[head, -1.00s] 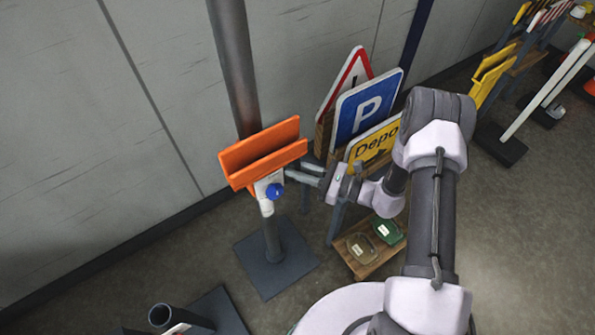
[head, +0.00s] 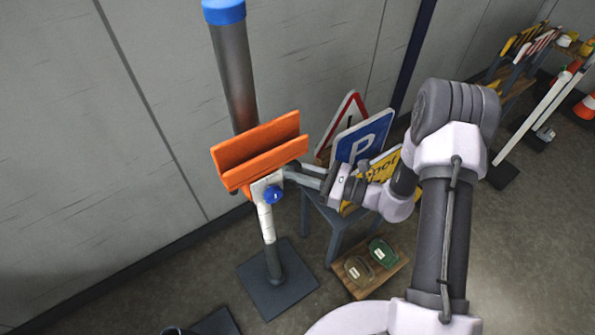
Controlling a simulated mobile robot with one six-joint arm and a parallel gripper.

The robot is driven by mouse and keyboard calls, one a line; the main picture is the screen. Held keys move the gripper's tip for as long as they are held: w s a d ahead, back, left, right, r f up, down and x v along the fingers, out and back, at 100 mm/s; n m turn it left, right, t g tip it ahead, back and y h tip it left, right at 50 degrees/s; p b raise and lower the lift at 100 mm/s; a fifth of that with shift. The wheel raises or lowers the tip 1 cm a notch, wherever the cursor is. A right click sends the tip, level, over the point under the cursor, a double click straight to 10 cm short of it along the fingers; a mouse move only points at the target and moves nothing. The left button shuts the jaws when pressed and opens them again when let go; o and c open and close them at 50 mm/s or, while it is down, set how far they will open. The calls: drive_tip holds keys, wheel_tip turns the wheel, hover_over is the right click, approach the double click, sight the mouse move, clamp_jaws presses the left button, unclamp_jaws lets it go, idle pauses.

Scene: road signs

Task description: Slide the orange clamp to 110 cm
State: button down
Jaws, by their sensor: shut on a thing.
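The orange clamp (head: 258,150) is a channel-shaped bracket around a grey upright post (head: 233,75) with a blue cap on top. A white block with a blue knob (head: 274,194) sits under the clamp's front. A white, marked section of the post (head: 266,222) shows below it; its figures are too small to read. My gripper (head: 290,173) reaches in from the right and is shut at the clamp's right side, by the white block. The exact contact of the fingertips is hard to see.
A rack with a blue parking sign (head: 362,138), a red-edged triangle and a yellow sign stands close behind my gripper. The post's dark square foot (head: 278,281) is on the floor. Grey wall lies behind.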

drive_tip(key=shift+w+r, duration=0.1)
drive_tip(key=shift+r, duration=0.05)
drive_tip(key=c, duration=1.4)
unclamp_jaws()
drive_tip(key=shift+o, duration=0.2)
drive_tip(key=p+v, duration=0.1)
drive_tip(key=v, duration=1.6)
drive_tip(key=shift+d+p, duration=0.25)
drive_tip(key=shift+p, duration=0.1)
